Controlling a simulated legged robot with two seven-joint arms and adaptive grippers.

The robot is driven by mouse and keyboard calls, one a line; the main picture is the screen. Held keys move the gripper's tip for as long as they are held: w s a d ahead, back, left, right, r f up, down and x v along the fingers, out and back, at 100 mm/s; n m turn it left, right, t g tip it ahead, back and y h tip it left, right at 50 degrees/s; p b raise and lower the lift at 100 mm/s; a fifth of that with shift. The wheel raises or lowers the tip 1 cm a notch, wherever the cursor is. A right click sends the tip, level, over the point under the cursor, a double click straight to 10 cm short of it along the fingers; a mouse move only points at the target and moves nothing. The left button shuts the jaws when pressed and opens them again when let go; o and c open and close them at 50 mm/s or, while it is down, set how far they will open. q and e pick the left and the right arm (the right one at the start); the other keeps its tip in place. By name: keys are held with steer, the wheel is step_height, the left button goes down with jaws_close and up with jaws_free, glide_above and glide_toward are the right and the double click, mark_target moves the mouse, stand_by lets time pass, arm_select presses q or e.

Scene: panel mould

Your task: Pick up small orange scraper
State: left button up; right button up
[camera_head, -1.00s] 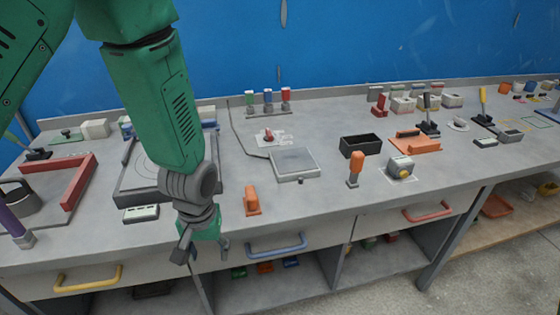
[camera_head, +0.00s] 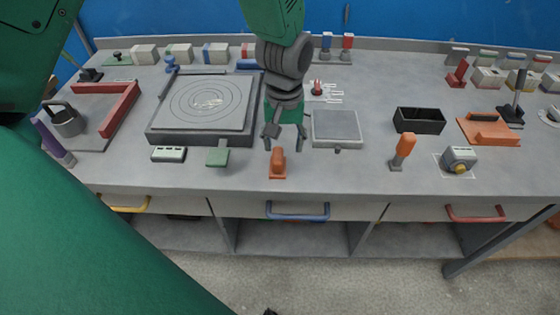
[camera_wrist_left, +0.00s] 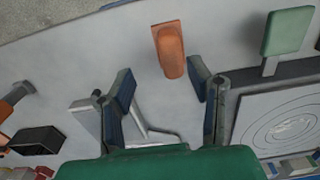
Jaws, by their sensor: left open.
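The small orange scraper (camera_head: 278,163) lies near the front edge of the grey workbench (camera_head: 330,178), just left of centre in the head view. It also shows at the top middle of the left wrist view (camera_wrist_left: 168,48). My left gripper (camera_head: 285,140) points down just behind and above the scraper, with its fingers apart and nothing between them. In the left wrist view, the open fingers (camera_wrist_left: 162,80) show with the scraper just beyond their tips, nearer the right-hand finger in the picture. My right gripper is not in view.
A small green scraper (camera_head: 217,157) lies left of the orange one. A grey plate (camera_head: 336,126) sits close to the gripper's right. A dark square mould (camera_head: 180,137) stands to the left. An orange-handled tool (camera_head: 403,150) and black bin (camera_head: 419,121) stand to the right.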

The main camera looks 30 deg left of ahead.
mark_target(280, 154)
arm_select(q)
steer(key=shift+s+f, duration=0.15)
steer(key=shift+f, duration=0.15)
steer(key=f, duration=0.1)
steer(key=a+f, duration=0.1)
steer(key=f, duration=0.2)
steer(key=shift+a+f, duration=0.25)
steer(key=shift+a, duration=0.1)
steer(key=shift+a+f, duration=0.15)
steer(key=shift+a, duration=0.15)
steer(key=shift+d, duration=0.55)
jaws_close()
steer(key=shift+d+r, duration=0.2)
steer(key=shift+d, duration=0.1)
steer(key=shift+a+r, duration=0.15)
steer(key=r, duration=0.3)
steer(key=a+r, duration=0.1)
steer(key=r, duration=0.2)
steer(key=shift+a, duration=0.1)
steer(key=r, duration=0.1)
steer(key=d+r, duration=0.1)
steer(key=r, duration=0.1)
steer(key=shift+r, duration=0.2)
steer(key=shift+d+r, duration=0.15)
